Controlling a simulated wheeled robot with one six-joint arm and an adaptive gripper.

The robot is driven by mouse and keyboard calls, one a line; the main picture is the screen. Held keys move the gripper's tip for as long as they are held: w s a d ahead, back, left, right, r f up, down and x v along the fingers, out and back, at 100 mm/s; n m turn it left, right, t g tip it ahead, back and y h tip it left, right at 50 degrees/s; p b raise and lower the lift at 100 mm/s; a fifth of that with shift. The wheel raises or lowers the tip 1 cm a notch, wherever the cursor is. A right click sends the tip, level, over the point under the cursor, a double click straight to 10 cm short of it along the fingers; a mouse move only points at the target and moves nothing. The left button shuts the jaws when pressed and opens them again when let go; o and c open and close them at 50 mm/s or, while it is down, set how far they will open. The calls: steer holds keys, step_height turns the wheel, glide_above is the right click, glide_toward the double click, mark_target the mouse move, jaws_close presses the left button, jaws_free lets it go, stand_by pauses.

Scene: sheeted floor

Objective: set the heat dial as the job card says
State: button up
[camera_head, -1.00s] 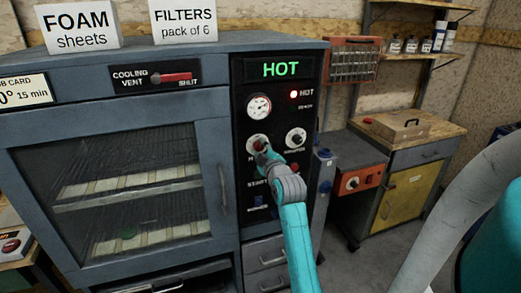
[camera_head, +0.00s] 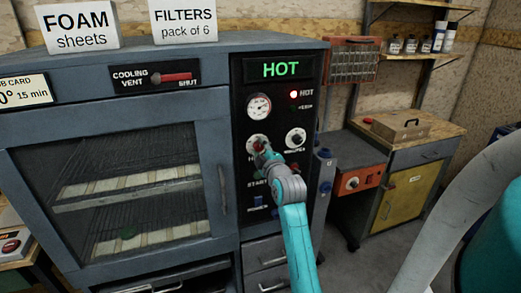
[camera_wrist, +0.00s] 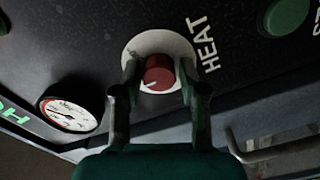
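The red heat dial (camera_wrist: 158,73) sits on a round white plate beside the word HEAT in the wrist view. A pale mark on it points to the lower left in that view. My gripper (camera_wrist: 159,68) has one finger on each side of the dial, with a small gap showing at the left; it looks open around it. In the head view my gripper (camera_head: 262,150) is at the dial on the black panel and hides much of it.
A lit HOT display (camera_head: 280,69), a gauge (camera_head: 258,107) and a minutes dial (camera_head: 296,138) surround the heat dial. A green button (camera_wrist: 287,17) is nearby in the wrist view. The oven door (camera_head: 125,190) is closed. The cooling vent slider (camera_head: 172,78) is near SHUT.

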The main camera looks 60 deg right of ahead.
steer(key=shift+o, duration=0.6)
steer(key=v, duration=1.2)
